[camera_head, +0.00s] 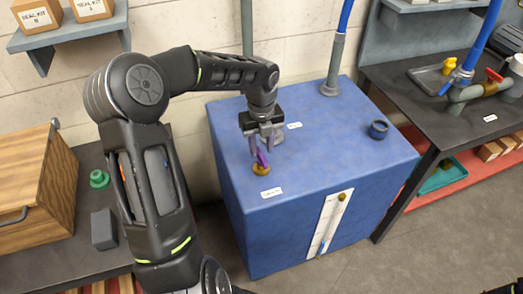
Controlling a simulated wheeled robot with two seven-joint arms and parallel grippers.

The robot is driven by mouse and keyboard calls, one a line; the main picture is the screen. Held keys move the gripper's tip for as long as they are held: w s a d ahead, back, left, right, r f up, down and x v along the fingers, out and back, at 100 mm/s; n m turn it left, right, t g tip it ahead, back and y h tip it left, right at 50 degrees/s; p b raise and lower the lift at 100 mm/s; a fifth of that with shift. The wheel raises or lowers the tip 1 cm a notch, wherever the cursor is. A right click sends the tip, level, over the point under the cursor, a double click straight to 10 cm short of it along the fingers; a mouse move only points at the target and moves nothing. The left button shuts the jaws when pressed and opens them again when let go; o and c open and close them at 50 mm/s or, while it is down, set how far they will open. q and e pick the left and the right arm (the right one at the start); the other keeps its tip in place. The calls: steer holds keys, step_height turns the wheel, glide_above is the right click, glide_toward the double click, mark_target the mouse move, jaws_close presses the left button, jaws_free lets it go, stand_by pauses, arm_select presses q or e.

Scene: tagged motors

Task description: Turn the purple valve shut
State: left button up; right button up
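The purple valve handle (262,157) stands over a brass valve body (261,170) on top of the blue cabinet (330,160). My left gripper (266,143) points down at the purple handle, its fingertips at the handle's upper part. The fingers overlap the handle in this view, so I cannot tell whether they touch or grip it. My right gripper is out of view.
A white label (271,192) lies in front of the valve. A bench (420,105) with a red-handled valve (494,77) is at right; a wooden box (35,185) at left.

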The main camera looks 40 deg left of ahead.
arm_select(q)
steer(key=shift+f, duration=1.1)
jaws_close()
